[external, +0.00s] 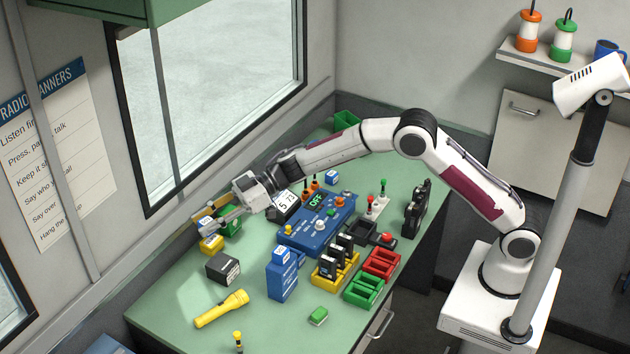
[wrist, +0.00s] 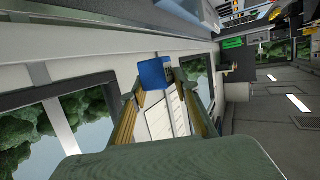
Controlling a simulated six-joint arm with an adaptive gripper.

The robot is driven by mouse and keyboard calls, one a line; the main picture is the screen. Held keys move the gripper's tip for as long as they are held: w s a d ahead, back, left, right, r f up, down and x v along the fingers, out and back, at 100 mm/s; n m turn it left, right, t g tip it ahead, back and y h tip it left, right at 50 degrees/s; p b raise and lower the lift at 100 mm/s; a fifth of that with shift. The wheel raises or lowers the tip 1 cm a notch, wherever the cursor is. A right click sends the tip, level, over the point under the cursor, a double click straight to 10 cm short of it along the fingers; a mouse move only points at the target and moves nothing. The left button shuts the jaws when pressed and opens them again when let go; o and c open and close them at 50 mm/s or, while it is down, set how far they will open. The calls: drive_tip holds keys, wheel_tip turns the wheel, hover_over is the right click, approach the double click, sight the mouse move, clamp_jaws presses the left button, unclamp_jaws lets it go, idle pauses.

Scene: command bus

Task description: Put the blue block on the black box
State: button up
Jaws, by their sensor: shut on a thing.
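My gripper (external: 208,224) is at the left of the green table, reaching out past the blue device. It is shut on a small blue block (wrist: 153,74), which sits between the fingertips in the wrist view, tilted in that picture. In the external view the block is small and partly covered by the fingers. A black box (external: 223,268) with a pale label stands on the table, lower in the picture than my gripper and apart from it. The wrist view does not clearly show the black box.
A yellow block (external: 211,245) and a green container (external: 231,224) are close by the gripper. The window wall is close behind.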

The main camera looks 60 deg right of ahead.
drive_tip(key=w+d+f+m+t+h, duration=0.1)
drive_tip(key=d+f+m+t+h, duration=0.1)
drive_tip(key=d+f, duration=0.3)
drive_tip(key=shift+w+f+m+t, duration=0.3)
drive_tip(key=shift+w+f, duration=0.05)
drive_tip(key=shift+f, duration=0.45)
drive_tip(key=shift+c, duration=0.2)
hover_over(221, 264)
drive_tip(key=shift+w+f, duration=0.1)
drive_tip(key=shift+f, duration=3)
drive_tip(key=shift+f, duration=1.85)
clamp_jaws()
